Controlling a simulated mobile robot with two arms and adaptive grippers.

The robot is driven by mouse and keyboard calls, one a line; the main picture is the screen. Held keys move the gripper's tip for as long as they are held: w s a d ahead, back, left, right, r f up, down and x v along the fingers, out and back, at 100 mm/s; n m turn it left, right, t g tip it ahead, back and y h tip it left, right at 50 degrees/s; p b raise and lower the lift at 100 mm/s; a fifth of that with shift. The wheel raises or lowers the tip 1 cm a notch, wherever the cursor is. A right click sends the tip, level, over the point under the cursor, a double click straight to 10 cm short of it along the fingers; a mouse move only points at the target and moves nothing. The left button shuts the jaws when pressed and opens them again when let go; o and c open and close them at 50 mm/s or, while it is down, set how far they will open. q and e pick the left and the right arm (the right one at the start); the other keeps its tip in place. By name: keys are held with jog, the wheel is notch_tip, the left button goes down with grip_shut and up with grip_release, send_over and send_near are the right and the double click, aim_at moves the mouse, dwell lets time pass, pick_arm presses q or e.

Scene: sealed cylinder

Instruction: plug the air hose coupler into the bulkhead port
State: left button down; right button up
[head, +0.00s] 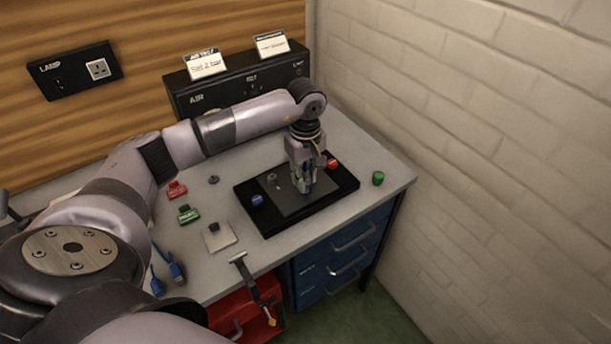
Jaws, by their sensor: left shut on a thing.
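My left gripper (305,188) points down over the right part of a grey mat in a black tray (268,232). It is shut on a small part low at the mat; the fingers mostly hide this part, and I cannot tell for sure that it is the air hose coupler. A black panel marked AIR (190,101) stands at the back of the bench. Small dark features show on its face, but I cannot make out which is the bulkhead port. My left forearm covers part of the panel's lower front. My right gripper is not in view.
A small grey fitting (272,177), a blue cap (257,201) and a red cap (332,163) are on the tray. A green cap (378,178) stands right of it. Red (176,190) and green (188,214) blocks lie left. A brick wall (480,150) bounds the right.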

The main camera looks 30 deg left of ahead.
pick_arm(q)
jog(key=shift+f+b, duration=0.6)
jog(key=shift+f, duration=0.05)
jog(key=c, duration=1.3)
grip_release()
jog(key=shift+r, duration=0.1)
notch_tip(320, 180, up, 12)
